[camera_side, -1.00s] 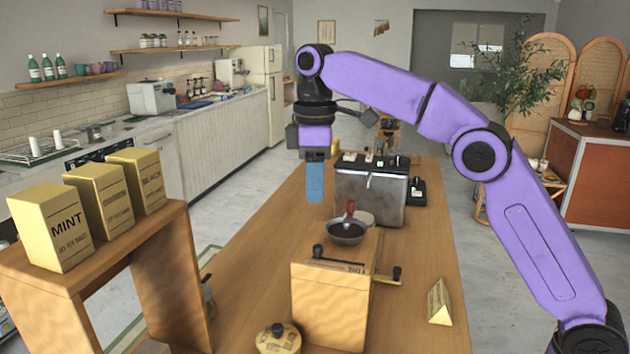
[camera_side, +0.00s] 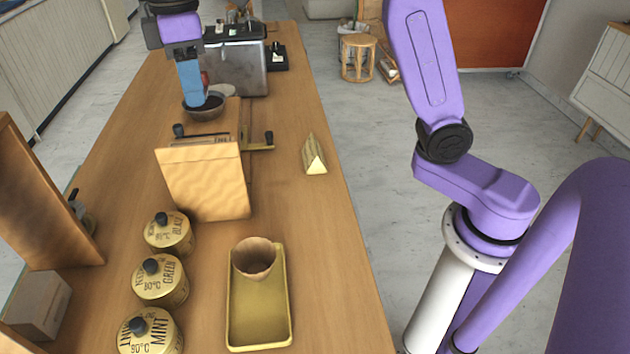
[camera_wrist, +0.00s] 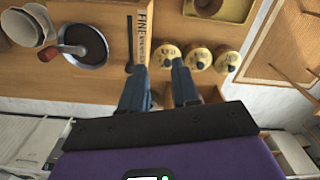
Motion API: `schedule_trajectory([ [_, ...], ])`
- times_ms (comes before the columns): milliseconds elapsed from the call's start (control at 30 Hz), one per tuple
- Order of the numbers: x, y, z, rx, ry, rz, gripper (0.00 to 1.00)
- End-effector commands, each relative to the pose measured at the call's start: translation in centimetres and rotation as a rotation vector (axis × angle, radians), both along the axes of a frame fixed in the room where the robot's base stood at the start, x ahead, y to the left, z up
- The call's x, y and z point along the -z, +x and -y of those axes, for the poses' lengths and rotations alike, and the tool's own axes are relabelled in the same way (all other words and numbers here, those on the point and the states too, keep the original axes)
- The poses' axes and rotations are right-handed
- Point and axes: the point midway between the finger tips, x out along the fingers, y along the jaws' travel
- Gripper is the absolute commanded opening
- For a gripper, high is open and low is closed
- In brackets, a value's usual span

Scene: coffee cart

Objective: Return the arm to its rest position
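My purple arm reaches out over the wooden table in the side view, its upper part cut off by the top edge. My gripper (camera_side: 192,100) points down with blue fingers, overlapping the near side of a dark round pan (camera_side: 210,112) in that picture. In the wrist view the two fingers (camera_wrist: 158,68) stand apart with nothing held between them. There the pan with its red handle (camera_wrist: 70,49) lies left of the fingers, so the gripper is off to one side of it. The height above the table is hard to judge.
A wooden box (camera_side: 205,185) stands in front of the pan, with a metal machine (camera_side: 237,68) behind. Three lidded tins (camera_side: 168,235), a yellow tray (camera_side: 280,315) with a cup (camera_side: 254,262), and a yellow wedge (camera_side: 314,160) are nearer. A wooden shelf (camera_side: 40,200) stands left.

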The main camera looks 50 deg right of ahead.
Motion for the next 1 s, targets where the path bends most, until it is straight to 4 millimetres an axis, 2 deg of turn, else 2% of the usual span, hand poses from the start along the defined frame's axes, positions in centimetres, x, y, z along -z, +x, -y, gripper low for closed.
schedule_trajectory([
  [33,0.5,-1.6,0.6,-0.004,0.000,0.000,0.30],
  [167,2.0,-5.3,2.0,-0.009,0.003,0.002,0.30],
  [367,4.9,-11.5,5.0,-0.015,0.007,0.003,0.30],
  [700,10.8,-22.3,12.5,-0.027,0.015,0.003,0.30],
  [833,12.8,-25.4,15.2,-0.032,0.017,0.003,0.30],
  [1000,14.3,-27.5,17.1,-0.034,0.018,0.002,0.30],
])
